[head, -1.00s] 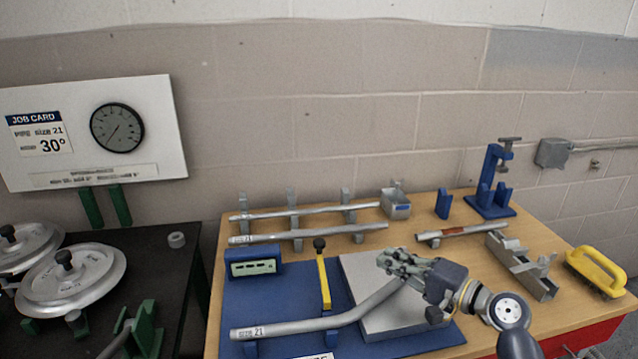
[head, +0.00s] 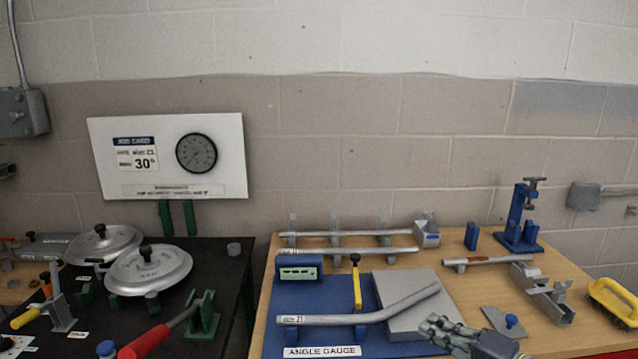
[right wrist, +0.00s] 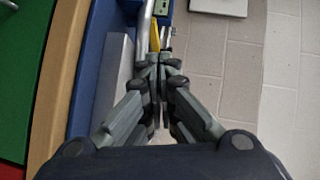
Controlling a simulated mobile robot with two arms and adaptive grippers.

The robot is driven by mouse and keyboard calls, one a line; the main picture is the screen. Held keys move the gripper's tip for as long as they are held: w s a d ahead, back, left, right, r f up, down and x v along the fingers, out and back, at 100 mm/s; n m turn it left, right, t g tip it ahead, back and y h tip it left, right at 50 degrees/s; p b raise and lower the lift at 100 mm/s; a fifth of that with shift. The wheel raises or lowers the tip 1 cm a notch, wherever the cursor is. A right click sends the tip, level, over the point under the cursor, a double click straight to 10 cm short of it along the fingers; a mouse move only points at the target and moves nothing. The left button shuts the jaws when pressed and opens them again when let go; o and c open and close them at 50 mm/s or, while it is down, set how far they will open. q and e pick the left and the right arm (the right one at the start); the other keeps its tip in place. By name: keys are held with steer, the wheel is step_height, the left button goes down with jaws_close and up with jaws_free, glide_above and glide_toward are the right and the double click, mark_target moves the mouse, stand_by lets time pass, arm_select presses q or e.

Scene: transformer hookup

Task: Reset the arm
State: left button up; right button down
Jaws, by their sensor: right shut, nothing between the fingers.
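My right gripper (head: 450,334) is at the bottom right of the head view, over the front of the wooden table, with its fingers pointing left. It is shut and empty; its closed fingers also show in the right wrist view (right wrist: 158,72). A bent pipe marked 21 (head: 350,318) rests on the blue angle gauge board (head: 268,336), its bent end over the grey plate (head: 432,300). The gripper is apart from the pipe, below and to the right of its bent end. My left gripper is not in view.
The job card board (head: 225,160) reads 30°. A rack with straight pipes (head: 350,251), a blue vise (head: 519,232), a metal channel (head: 545,296) and a yellow-handled tool (head: 612,300) stand on the table. A dark table (head: 225,270) at left holds round pale discs (head: 150,268).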

steer(key=s+a+f+n+g+h, duration=0.2)
steer(key=s+a+f+n+g, duration=0.1)
steer(key=s+f, duration=0.55)
steer(key=s+a+f+n+g+h, duration=0.2)
steer(key=s+a+f+n+g, duration=0.15)
steer(key=s+f, duration=0.45)
steer(key=s+d+f+n+g+h, duration=0.2)
steer(key=s+h, duration=0.1)
steer(key=s, duration=0.5)
steer(key=s+d+f+n+g+h, duration=0.1)
steer(key=s+d+f+n+h, duration=0.15)
steer(key=s, duration=0.55)
step_height(320, 180, down, 24)
steer(key=g, duration=0.1)
steer(key=s+d+f+g, duration=0.1)
steer(key=s+d+f, duration=0.1)
steer(key=s+f, duration=1.5)
steer(key=shift+s+d+f+g, duration=0.2)
steer(key=shift+s+f+g, duration=0.15)
steer(key=shift+f, duration=0.3)
